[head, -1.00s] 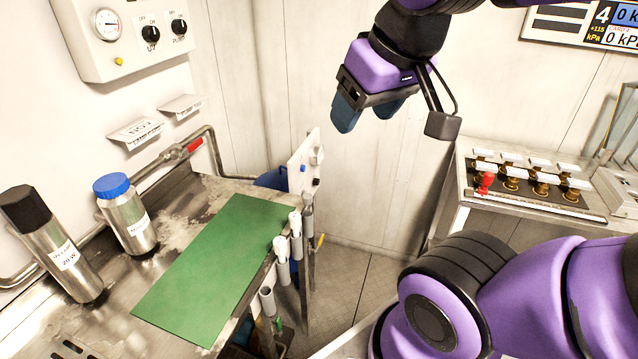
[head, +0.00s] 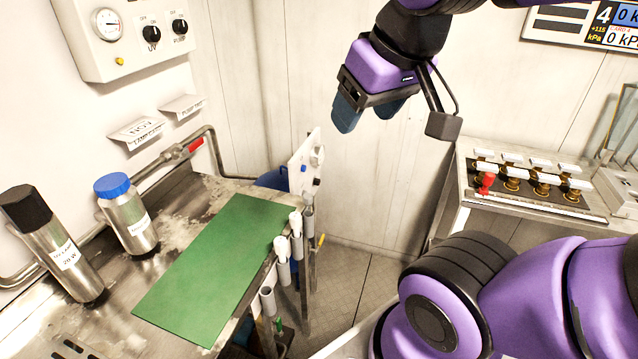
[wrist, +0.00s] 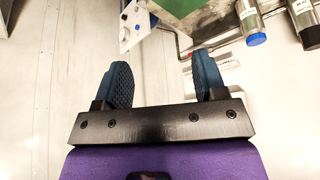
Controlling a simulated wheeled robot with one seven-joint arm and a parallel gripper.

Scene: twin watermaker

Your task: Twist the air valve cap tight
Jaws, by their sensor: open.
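My gripper (head: 368,114) hangs high in front of the bare back wall, its two blue fingers apart and empty. In the wrist view, clear space lies between the fingers (wrist: 163,68). I cannot make out for sure which part is the air valve cap. A white upright panel (head: 303,165) with small blue, dark and white knobs stands at the end of the steel bench, below and left of my gripper. It also shows in the wrist view (wrist: 131,27), beyond the fingers.
The steel bench (head: 175,215) on the left holds a green mat (head: 213,268), a blue-capped bottle (head: 127,215) and a black-capped cylinder (head: 58,247). Pale tubes (head: 282,257) hang along its edge. A control box (head: 122,38) is on the wall. Open floor lies between the benches.

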